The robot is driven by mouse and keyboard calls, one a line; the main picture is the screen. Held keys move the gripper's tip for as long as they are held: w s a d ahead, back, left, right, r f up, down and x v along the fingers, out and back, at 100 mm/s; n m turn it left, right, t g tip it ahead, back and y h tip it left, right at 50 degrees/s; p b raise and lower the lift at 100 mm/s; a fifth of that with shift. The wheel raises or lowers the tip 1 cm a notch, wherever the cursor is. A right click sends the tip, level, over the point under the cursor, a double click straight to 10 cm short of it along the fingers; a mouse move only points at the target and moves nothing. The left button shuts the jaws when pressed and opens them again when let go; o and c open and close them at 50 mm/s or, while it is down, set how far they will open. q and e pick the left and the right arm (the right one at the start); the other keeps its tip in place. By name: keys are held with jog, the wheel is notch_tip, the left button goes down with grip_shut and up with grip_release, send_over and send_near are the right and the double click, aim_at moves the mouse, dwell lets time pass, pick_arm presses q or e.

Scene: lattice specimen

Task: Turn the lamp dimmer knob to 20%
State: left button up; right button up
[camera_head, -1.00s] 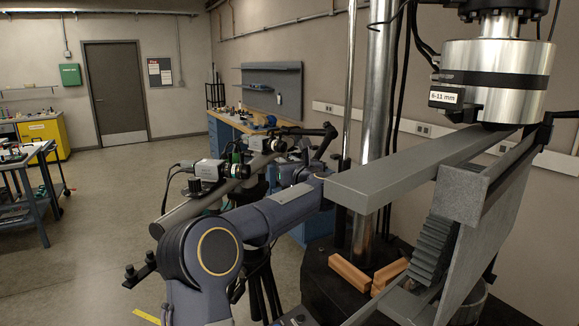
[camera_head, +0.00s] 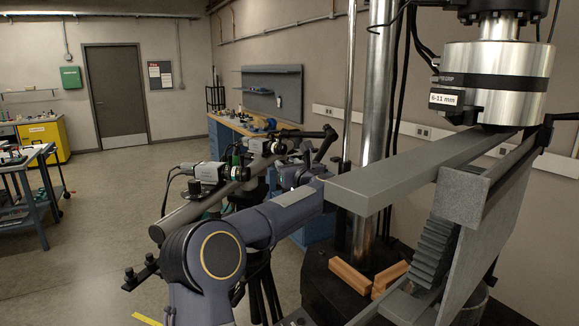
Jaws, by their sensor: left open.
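A small black knob-like part (camera_head: 195,187) shows beside the left camera on the camera rail. I cannot tell whether it is the lamp dimmer knob, and no setting can be read. My left arm (camera_head: 250,222) rises from the bottom and reaches away to the right, behind the end of a grey beam. My left gripper (camera_head: 319,157) is at its far end, small and dark against the rail's right end. It is open, with nothing seen between its fingers. Its contact with anything cannot be made out. My right gripper is not in view.
Two cameras (camera_head: 209,172) sit on a slanted rail (camera_head: 190,211) close behind my left arm. The grey beam (camera_head: 372,187) and steel column (camera_head: 377,100) of a test machine crowd the right. A workbench (camera_head: 226,120) stands behind.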

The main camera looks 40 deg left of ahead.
pick_arm(q)
jog(key=b+v, duration=0.3)
jog(key=v, duration=0.4)
jog(key=shift+s+d, duration=0.15)
jog(key=shift+d, duration=0.15)
